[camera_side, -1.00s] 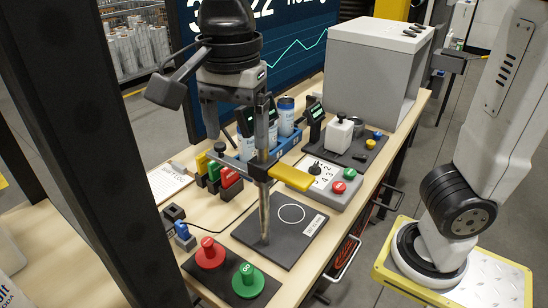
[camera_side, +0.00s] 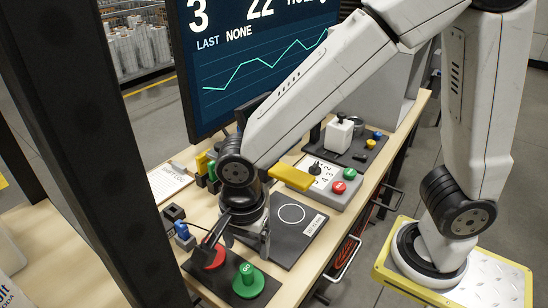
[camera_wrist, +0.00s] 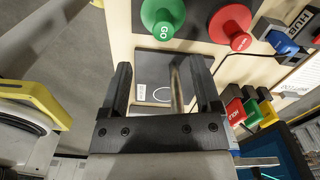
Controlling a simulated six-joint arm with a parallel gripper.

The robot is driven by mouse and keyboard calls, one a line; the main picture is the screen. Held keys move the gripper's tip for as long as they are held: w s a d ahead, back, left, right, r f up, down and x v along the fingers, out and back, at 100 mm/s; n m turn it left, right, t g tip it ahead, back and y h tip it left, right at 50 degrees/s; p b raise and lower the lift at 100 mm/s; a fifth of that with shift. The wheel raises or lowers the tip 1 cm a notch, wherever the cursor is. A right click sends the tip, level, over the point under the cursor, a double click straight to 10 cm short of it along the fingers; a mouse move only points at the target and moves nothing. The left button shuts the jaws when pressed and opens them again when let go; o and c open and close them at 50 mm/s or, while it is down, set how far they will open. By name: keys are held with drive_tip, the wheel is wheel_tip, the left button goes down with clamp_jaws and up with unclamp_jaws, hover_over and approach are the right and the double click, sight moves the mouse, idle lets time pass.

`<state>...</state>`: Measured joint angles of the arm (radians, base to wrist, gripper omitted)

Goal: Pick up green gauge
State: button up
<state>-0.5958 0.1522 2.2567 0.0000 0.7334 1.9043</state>
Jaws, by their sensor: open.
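The green gauge (camera_side: 248,281), a round disc with a raised knob marked GO, stands on a black plate at the front of the bench. It also shows in the wrist view (camera_wrist: 153,15), at the top, ahead of my fingers. My gripper (camera_wrist: 160,72) is open, its two dark fingers pointing toward the gauge side and not touching it. In the side view my gripper (camera_side: 248,238) hangs behind the gauges, partly hidden by my wrist.
A black pad (camera_side: 298,232) with a white circle lies behind the gauges. A control box (camera_side: 335,185) with red and green buttons stands farther back. Stamps (camera_wrist: 240,112) and a blue item (camera_side: 184,235) sit nearby. The bench's front edge is close to the green gauge.

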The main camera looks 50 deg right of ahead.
sight(246, 268)
drive_tip(key=shift+f, duration=0.15)
drive_tip(key=shift+f, duration=1.15)
drive_tip(key=shift+f, duration=0.15)
drive_tip(key=shift+w+a+f, duration=0.1)
drive_tip(key=shift+f, duration=1.15)
drive_tip(key=shift+w+f, duration=0.1)
drive_tip(key=shift+f, duration=1.1)
clamp_jaws()
